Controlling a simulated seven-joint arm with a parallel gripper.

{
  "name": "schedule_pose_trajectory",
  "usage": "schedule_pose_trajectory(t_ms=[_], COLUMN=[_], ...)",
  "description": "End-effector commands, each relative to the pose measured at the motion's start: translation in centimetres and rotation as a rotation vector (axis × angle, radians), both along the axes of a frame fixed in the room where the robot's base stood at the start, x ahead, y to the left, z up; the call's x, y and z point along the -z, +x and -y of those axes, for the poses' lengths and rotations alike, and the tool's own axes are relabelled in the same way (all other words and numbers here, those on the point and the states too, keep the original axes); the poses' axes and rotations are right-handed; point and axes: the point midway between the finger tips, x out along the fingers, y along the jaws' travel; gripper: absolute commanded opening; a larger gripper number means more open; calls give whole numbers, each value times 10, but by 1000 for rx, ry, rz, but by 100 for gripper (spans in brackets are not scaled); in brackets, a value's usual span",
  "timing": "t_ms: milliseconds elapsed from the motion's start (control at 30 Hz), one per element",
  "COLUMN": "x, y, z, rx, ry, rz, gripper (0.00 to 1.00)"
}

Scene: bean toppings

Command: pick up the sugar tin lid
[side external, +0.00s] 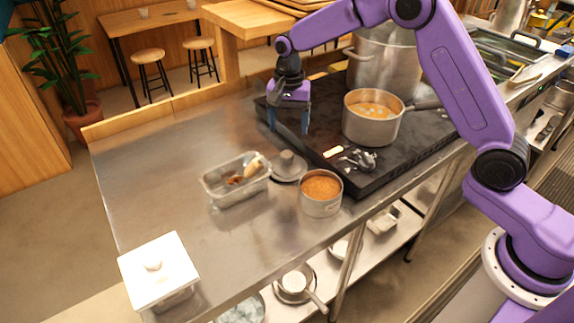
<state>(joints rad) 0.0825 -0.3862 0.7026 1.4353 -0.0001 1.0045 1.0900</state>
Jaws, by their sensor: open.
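A round grey metal lid with a raised knob (289,166), which looks like the sugar tin lid, lies on the steel counter. A round metal tin (321,205) filled with brown grains stands open just to its front right. My gripper (289,127) points down with its two fingers apart and nothing between them. It is behind and above the lid, near the left end of the black stove top. Its exact height is hard to tell from this one view.
A rectangular metal tin with a scoop (236,186) sits close to the lid's left. A pot of beans (371,128), a tall stockpot (384,60) and metal spoons (361,158) are on the black stove top (400,160). A white lidded box (158,266) stands front left. The counter's left side is clear.

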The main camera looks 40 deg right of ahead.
Motion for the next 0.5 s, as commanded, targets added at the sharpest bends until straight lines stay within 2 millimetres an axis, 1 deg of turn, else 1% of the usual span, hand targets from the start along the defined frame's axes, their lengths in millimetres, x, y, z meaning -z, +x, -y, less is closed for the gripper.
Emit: schedule_pose_trajectory(t_ms=[33,200,300,500], x=[11,38,48,59], y=[-1,-1,-1,-1], z=[0,0,0,-1], rx=[-1,0,-1,0], ry=[-1,-1,-1,-1], rz=[-4,-3,-2,-2], gripper=[75,75,75,75])
